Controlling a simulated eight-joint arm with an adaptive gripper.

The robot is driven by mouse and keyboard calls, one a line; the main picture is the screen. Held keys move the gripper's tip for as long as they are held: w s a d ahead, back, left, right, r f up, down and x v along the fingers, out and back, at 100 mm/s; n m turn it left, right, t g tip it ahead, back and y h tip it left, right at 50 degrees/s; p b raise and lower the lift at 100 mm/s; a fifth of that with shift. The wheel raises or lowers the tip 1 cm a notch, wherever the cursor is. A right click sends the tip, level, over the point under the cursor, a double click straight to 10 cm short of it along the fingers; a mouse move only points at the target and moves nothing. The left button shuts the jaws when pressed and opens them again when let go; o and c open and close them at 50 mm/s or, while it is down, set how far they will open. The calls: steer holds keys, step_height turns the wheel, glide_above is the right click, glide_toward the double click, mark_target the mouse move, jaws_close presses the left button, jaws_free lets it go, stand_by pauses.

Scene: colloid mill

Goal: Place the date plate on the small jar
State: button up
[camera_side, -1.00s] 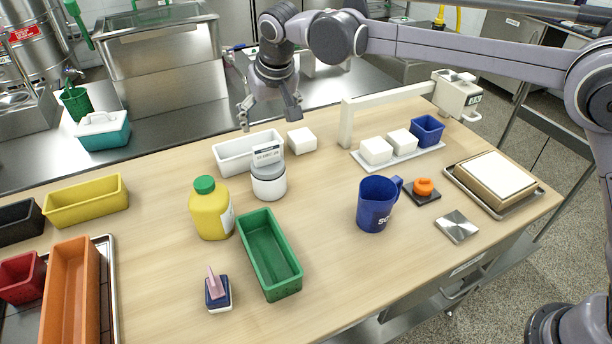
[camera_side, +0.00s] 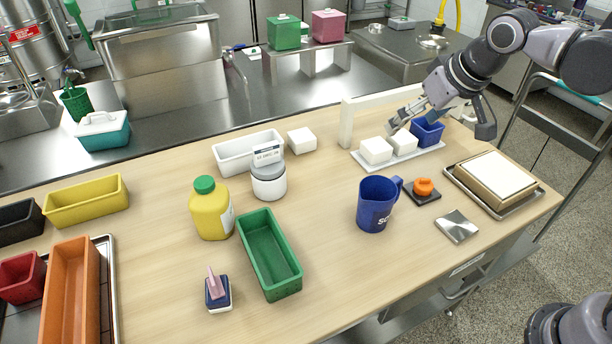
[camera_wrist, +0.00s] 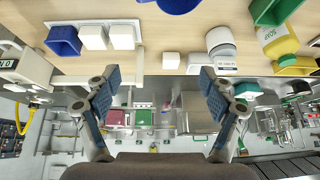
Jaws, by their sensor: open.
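The small jar (camera_side: 269,186) is white with a grey lid and stands upright on the wooden table, left of centre in the side view. The date plate (camera_side: 267,155), a small white plate with dark print, stands upright at the top of the jar and appears to rest on its lid. In the wrist view the jar (camera_wrist: 221,42) and the date plate (camera_wrist: 226,70) show at right of centre. My gripper (camera_side: 443,124) is open and empty, far right of the jar, above the area of the blue bin. Its spread fingers (camera_wrist: 159,80) have nothing between them.
A white tray (camera_side: 238,152) and white block (camera_side: 301,140) sit behind the jar. A yellow bottle (camera_side: 210,213) and green bin (camera_side: 268,255) stand close by. The blue bin (camera_side: 428,130), white blocks and cream arch (camera_side: 347,124) are near my gripper. The table's front middle is clear.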

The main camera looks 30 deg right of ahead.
steer(key=s+d+f, duration=0.3)
steer(key=s+f, duration=0.1)
steer(key=s, duration=0.1)
steer(key=s+d+f+t, duration=0.1)
steer(key=s+d+f, duration=0.2)
steer(key=s, duration=0.3)
steer(key=shift+s+f, duration=0.25)
steer(key=shift+f, duration=0.2)
stand_by(0.4)
